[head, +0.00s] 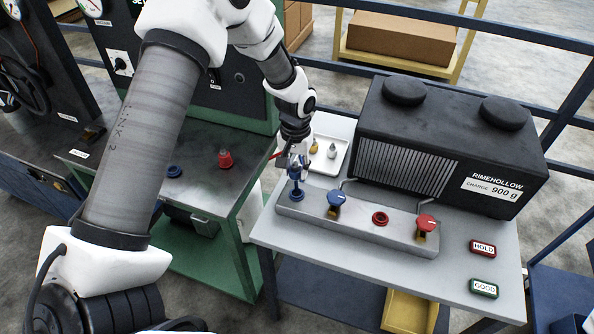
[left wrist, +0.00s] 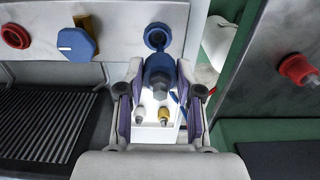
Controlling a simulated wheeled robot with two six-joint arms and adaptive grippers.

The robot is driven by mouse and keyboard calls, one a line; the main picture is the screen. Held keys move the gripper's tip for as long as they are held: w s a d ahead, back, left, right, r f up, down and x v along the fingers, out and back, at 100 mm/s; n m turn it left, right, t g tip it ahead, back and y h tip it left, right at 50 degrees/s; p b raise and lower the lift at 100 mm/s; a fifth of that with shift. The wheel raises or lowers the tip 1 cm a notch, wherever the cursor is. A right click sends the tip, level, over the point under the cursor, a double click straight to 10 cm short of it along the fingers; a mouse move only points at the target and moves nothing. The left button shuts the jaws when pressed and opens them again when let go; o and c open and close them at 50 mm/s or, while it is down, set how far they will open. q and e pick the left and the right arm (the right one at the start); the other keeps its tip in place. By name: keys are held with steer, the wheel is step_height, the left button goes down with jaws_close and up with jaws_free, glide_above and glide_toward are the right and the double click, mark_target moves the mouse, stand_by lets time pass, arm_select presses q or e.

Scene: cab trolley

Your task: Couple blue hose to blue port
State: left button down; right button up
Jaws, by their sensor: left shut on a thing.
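My left gripper (head: 297,163) is shut on the blue hose coupler (head: 295,175), with its fingers on either side of it. The coupler (left wrist: 160,75) also shows between the fingers in the left wrist view. The blue port (head: 297,195) is a blue ring at the left end of the grey manifold (head: 357,222). In the head view the coupler is just above the port. In the left wrist view the port's ring (left wrist: 157,38) shows beyond the coupler, its opening visible. I cannot tell whether they touch. My right gripper is not in view.
On the manifold are a blue knob (head: 336,199), a red port (head: 380,218) and a red knob (head: 427,222). A black unit (head: 455,140) stands behind. A white tray (head: 343,152) holds small fittings. A red coupler (head: 225,158) stands on the green bench at left.

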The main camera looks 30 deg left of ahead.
arm_select(q)
steer(key=shift+d+f, duration=0.1)
steer(key=shift+d, duration=0.2)
steer(key=shift+f+b, duration=0.25)
steer(key=shift+b, duration=0.15)
step_height(320, 180, down, 5)
steer(key=b, duration=0.4)
steer(key=shift+a, duration=0.1)
stand_by(0.5)
steer(key=shift+p, duration=0.55)
stand_by(0.9)
